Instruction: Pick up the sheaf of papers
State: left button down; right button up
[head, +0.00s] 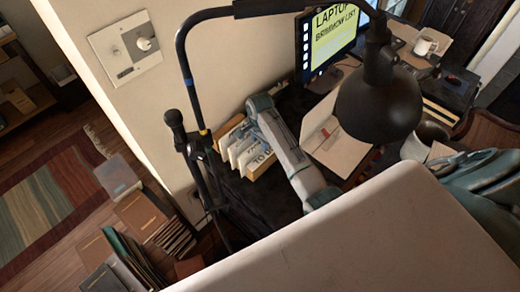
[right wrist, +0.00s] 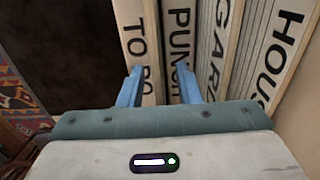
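My right gripper (head: 258,140) reaches the row of upright labelled folders on the desk in the head view. In the right wrist view, its two blue fingers (right wrist: 158,85) are apart, in front of the "TO DO" folder (right wrist: 133,30) and the "PUNCH" folder (right wrist: 180,35). The left finger overlaps the "TO DO" folder and the right one the "PUNCH" folder; contact cannot be told. An open folder with pale sheets (head: 335,145) lies on the desk to the right of the arm. Which papers are the sheaf is unclear.
A black desk lamp (head: 380,95) hangs over the desk near the open folder. A monitor (head: 330,38) stands behind, and a white mug (head: 425,46) is at the back right. Stacked books (head: 150,218) stand on the floor at lower left.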

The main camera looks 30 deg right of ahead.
jog(key=shift+f, duration=0.2)
dwell(0.3)
grip_shut()
